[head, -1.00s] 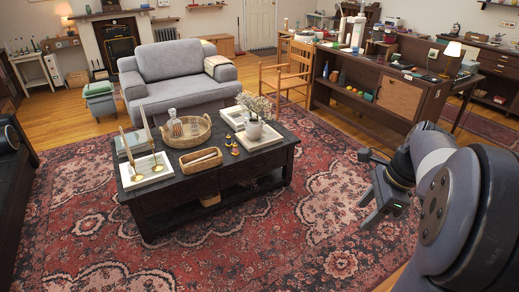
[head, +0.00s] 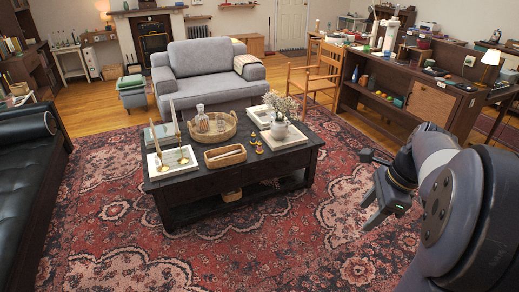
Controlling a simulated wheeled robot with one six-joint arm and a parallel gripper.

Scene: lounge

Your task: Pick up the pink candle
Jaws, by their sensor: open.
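I cannot make out a pink candle for certain at this size. Two thin upright tapers in brass-coloured holders (head: 179,140) stand on a white tray (head: 189,165) at the left end of the dark coffee table (head: 280,165). Their colour looks tan or gold. Several small amber pieces (head: 259,146) sit near the table's middle. My gripper (head: 367,188) is open and empty at the right, above the rug and apart from the table. My arm hides part of the rug and floor at the lower right.
The table also holds a round woven tray (head: 230,122), an oblong basket (head: 225,161) and a flower vase (head: 279,129). A grey armchair (head: 205,75) stands behind it, a black sofa (head: 25,170) at left, a crowded desk (head: 425,95) at right. The front rug (head: 230,250) is clear.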

